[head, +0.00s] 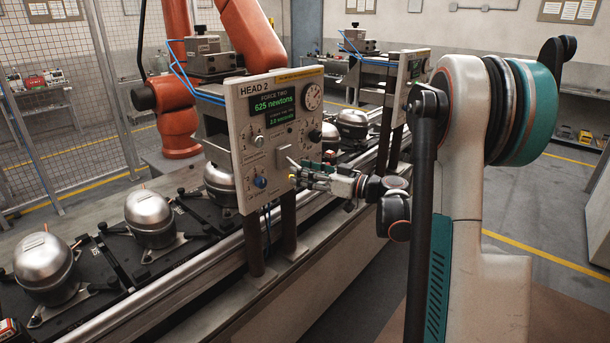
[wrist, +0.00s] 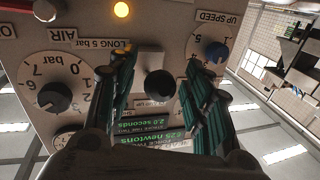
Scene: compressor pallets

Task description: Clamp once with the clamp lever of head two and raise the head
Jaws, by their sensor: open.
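The head 2 panel (head: 240,120) stands over the pallet line in the head view, its green display reading 625 newtons and 2.0 seconds. My gripper (head: 298,172) is at the panel's lower right part. In the wrist view, which shows the panel upside down, my gripper (wrist: 150,70) is open, with one finger on each side of a black ball knob (wrist: 160,85). This knob seems to be the clamp lever's end, in front of a pale block. I cannot tell whether either finger touches it. Its label is partly hidden.
An amber lamp (wrist: 122,9) is lit beside the lever. The AIR dial (wrist: 55,95) and the UP SPEED dial (wrist: 213,50) flank the fingers closely. Silver compressors (head: 150,218) stand on black pallets along the line. An orange robot arm (head: 250,30) is behind the panel.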

